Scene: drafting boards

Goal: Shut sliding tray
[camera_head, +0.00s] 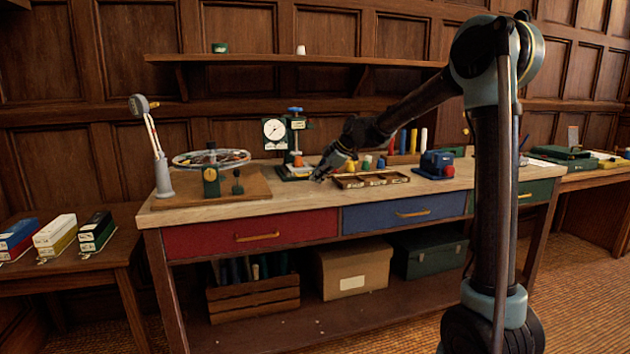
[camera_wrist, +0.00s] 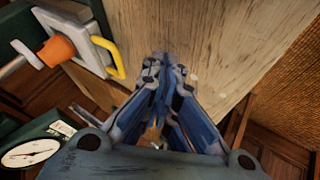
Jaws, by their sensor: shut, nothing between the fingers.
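The sliding tray (camera_head: 294,174) is a small pale tray at the foot of the dial press (camera_head: 297,128) on the workbench. An orange piece (camera_head: 298,161) sits on it. In the wrist view the grey tray (camera_wrist: 88,22) shows at upper left, with a yellow handle (camera_wrist: 107,57) on its edge and the orange piece (camera_wrist: 57,49) on top. The tray appears to stick out from the press. My gripper (camera_head: 316,178) is shut and empty, low over the bench just right of the tray. In the wrist view its fingertips (camera_wrist: 165,68) look apart from the handle.
A wooden compartment tray (camera_head: 371,181) with coloured pieces lies right of my gripper. A blue device (camera_head: 437,163) stands farther right. A round wheel fixture (camera_head: 211,158) is at left. Bare bench top (camera_head: 285,206) lies in front, above red and blue drawers.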

